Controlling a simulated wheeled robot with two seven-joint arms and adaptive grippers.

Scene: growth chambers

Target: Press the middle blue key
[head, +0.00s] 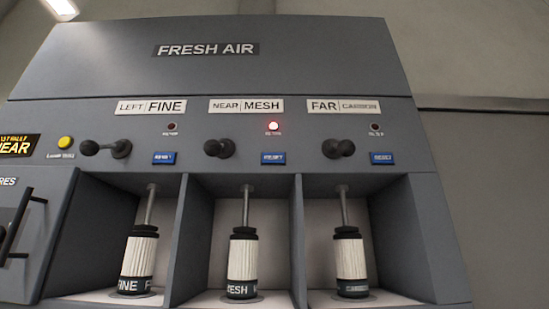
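The middle blue key (273,158) is a small rectangular key with pale lettering. It sits on the grey panel (400,110) under the NEAR MESH label (247,105). The left blue key (164,158) is under LEFT FINE and the right blue key (382,158) is under FAR CARBON. The lamps above those two are dark. Nothing covers the middle key. Neither of my grippers is in the head view.
Black knobbed levers (219,148) stick out left of each blue key. Below, three bays hold white ribbed filter cartridges (243,260) on rods. A yellow button (65,143) and a dark handle (18,225) are at the left. A plain grey wall fills the right.

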